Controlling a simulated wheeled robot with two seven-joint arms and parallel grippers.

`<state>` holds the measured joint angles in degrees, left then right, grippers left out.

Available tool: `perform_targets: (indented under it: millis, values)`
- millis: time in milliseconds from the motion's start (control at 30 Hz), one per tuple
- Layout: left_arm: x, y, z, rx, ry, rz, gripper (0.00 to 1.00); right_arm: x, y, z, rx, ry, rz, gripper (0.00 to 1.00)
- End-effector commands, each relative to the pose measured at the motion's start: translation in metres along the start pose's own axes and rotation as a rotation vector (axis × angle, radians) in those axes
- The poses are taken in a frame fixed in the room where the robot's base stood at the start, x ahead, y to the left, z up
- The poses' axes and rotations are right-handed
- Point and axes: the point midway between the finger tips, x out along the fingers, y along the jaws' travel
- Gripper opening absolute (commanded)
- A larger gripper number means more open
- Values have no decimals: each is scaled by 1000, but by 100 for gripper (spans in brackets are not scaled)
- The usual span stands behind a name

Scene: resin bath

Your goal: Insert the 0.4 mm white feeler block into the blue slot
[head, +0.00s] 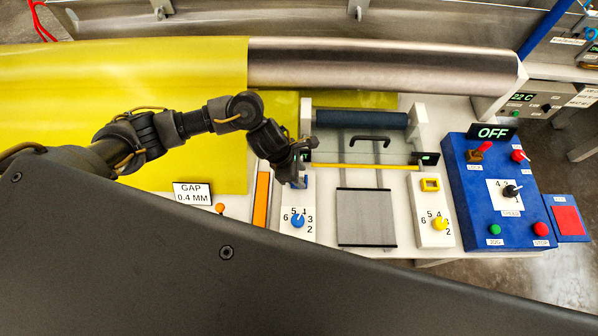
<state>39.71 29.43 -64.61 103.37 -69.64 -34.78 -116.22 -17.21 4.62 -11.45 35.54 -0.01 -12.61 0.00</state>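My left gripper (293,172) reaches down over the left white panel, at its upper end. A bit of blue (304,182) shows right beside the fingertips; it looks like the blue slot's rim, mostly covered by the gripper. I cannot make out the white feeler block; it may be hidden in or behind the fingers. I cannot tell whether the fingers are open or shut. My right gripper is not in view.
A blue dial (297,220) sits below the gripper; a yellow slot (430,184) and yellow dial (439,223) are on the right panel. A sign (193,193) reads "GAP 0.4 MM". An orange strip (262,199) lies left. The blue control box (500,205) shows OFF.

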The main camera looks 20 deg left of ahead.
Motion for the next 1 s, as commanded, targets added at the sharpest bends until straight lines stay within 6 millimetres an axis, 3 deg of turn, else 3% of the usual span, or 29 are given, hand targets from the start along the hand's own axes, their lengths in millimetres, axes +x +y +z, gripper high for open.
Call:
perform_targets:
  millis: [367,800,1000]
  values:
    - [-7,1,1,2,-2,2,41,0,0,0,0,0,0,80]
    - [-87,1,0,3,-1,3,41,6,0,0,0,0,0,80]
    - [-106,1,0,1,-1,2,41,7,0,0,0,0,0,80]
